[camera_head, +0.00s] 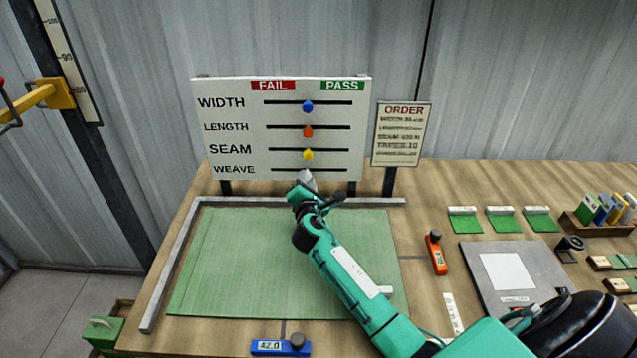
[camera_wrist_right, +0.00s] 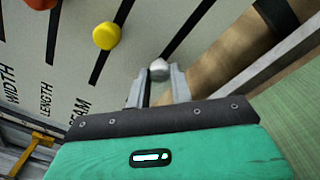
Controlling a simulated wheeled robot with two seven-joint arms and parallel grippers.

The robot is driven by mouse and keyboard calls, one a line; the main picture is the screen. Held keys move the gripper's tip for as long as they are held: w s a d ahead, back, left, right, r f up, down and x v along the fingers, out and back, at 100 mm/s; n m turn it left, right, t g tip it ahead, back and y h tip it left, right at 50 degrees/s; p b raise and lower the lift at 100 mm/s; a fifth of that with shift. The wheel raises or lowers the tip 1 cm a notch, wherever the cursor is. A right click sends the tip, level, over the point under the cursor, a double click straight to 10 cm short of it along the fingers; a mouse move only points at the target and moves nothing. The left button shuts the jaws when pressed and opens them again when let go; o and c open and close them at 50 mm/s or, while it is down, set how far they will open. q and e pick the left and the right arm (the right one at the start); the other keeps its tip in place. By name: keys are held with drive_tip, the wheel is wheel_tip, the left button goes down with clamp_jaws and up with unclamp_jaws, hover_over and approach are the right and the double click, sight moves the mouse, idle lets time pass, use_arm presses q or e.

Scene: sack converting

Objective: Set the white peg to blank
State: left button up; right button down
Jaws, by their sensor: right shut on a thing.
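The board (camera_head: 235,130) has rows WIDTH, LENGTH, SEAM and WEAVE, with FAIL at the left and PASS at the right. The white peg (camera_wrist_right: 159,68) is on the WEAVE slot, between the fingertips of my right gripper (camera_wrist_right: 158,84), which is shut on it. My left gripper is not in view.
An order sign (camera_head: 401,134) stands right of the board. A green sack panel (camera_head: 240,262) lies below, under my right arm. An orange gauge (camera_head: 436,253), a grey plate (camera_head: 477,260) and a blue gauge (camera_head: 281,346) are on the table.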

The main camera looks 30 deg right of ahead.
drive_tip(key=shift+s+d, duration=0.1)
drive_tip(key=shift+d, duration=0.05)
drive_tip(key=c, duration=1.6)
unclamp_jaws()
drive_tip(key=shift+s+d, duration=0.1)
drive_tip(key=shift+d, duration=0.1)
drive_tip(key=o, duration=0.3)
drive_tip(key=shift+o, duration=0.5)
drive_tip(key=shift+a, duration=0.2)
use_arm(q)
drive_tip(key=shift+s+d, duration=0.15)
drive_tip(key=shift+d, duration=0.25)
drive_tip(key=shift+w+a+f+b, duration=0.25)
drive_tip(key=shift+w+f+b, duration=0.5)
drive_tip(key=shift+b, duration=0.25)
use_arm(e)
drive_tip(key=v, duration=1.3)
drive_tip(key=shift+s+a, duration=0.25)
